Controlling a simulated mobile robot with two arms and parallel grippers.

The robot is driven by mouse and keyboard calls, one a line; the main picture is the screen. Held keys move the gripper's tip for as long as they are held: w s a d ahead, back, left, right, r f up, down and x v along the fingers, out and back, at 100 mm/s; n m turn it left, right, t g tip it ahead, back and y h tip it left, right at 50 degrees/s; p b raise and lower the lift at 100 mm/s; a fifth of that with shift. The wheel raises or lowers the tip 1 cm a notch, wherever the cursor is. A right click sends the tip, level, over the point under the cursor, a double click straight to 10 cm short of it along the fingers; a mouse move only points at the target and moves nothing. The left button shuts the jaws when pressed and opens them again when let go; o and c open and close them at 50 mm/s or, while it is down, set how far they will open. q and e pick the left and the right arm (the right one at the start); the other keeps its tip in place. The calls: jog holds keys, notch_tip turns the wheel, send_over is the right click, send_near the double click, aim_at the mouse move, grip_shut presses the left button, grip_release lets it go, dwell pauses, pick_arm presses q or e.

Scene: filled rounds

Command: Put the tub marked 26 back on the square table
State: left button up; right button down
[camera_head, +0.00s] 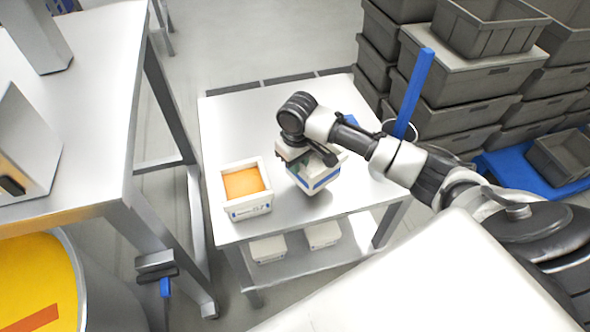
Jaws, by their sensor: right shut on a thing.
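A small white table (240,115) with a square-looking top stands in the middle. A white tub with orange contents (242,184) sits upright near its front left. My right gripper (312,163) is shut on a second white tub (320,183) with a blue stripe and something green inside. This tub is over the table, right of the orange one and slightly tilted in view. Whether its base touches the tabletop I cannot tell. The gripper hides part of its top. The markings on both tubs are too small to read. My left gripper is not in view.
Two white boxes (268,248) sit on the table's lower shelf. Grey crates (455,85) are stacked at back right. The tabletop's back left is clear.

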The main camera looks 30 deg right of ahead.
jog(key=shift+w+a+f, duration=0.2)
jog(key=shift+w+f, duration=0.2)
jog(key=shift+f+p, duration=0.4)
jog(key=shift+f, duration=1.45)
jog(key=shift+f, duration=0.15)
jog(key=c, duration=1.1)
grip_release()
notch_tip(320, 180, up, 12)
jog(key=shift+r+b, duration=0.15)
jog(key=shift+b, duration=0.3)
